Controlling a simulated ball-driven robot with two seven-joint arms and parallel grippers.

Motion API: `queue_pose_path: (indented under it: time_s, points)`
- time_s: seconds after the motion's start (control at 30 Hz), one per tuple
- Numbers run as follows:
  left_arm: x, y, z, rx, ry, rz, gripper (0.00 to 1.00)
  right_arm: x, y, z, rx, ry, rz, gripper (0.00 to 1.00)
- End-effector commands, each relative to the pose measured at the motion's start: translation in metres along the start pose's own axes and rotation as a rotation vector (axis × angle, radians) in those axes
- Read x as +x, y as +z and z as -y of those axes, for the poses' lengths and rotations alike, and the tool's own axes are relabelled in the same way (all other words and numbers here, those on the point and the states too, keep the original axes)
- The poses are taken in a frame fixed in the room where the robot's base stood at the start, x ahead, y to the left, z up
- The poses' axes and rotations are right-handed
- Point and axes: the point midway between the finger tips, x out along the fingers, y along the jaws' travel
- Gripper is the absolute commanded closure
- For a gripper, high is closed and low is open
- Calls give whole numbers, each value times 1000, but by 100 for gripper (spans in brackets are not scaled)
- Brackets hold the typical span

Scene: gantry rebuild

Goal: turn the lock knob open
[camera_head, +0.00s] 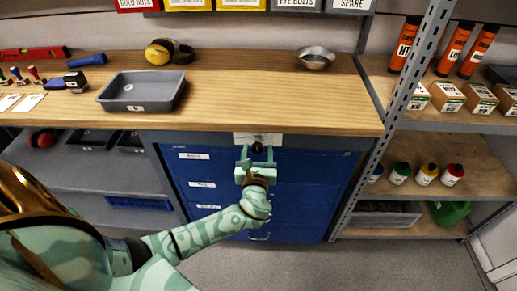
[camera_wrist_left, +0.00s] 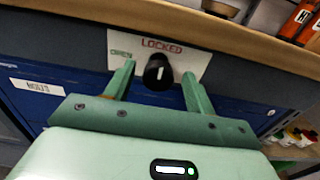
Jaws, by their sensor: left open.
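The lock knob (camera_wrist_left: 158,72) is black with a white mark, on a white plate (camera_wrist_left: 197,62) lettered "OPEN" in green at left and "LOCKED" in red at the top. Its white mark points up toward "LOCKED". In the head view the knob (camera_head: 257,147) sits under the workbench edge, above the blue drawer cabinet (camera_head: 310,165). My left gripper (camera_head: 257,155) is open, its fingers on either side of the knob. In the left wrist view the gripper (camera_wrist_left: 158,80) shows gaps between each finger and the knob. My right gripper is not in view.
The wooden workbench (camera_head: 230,85) overhangs the cabinet. On it are a grey tray (camera_head: 143,91), a metal bowl (camera_head: 316,57) and yellow-black ear defenders (camera_head: 168,52). A metal shelf upright (camera_head: 405,90) stands right of the cabinet. Floor in front is clear.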

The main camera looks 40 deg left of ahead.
Motion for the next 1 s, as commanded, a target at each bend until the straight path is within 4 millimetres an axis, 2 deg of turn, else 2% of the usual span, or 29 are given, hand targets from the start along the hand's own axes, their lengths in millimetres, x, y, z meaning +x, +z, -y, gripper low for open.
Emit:
queue_pose_path:
  time_s: [0.1, 0.2, 0.47, 0.5, 0.63, 1.0]
  points:
    - [14, -1, 0, 3, 1, 1, 45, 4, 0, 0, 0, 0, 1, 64]
    - [19, 0, 0, 1, 0, 0, 45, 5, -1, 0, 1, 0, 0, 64]
    - [21, 0, 0, 1, 0, -1, 45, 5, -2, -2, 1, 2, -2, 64]
    - [21, 0, 0, 1, 0, -1, 51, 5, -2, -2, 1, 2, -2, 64]
    - [21, 0, 0, 0, 0, -1, 87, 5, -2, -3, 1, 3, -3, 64]
    - [20, -1, 0, -38, 0, -1, 88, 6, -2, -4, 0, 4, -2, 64]
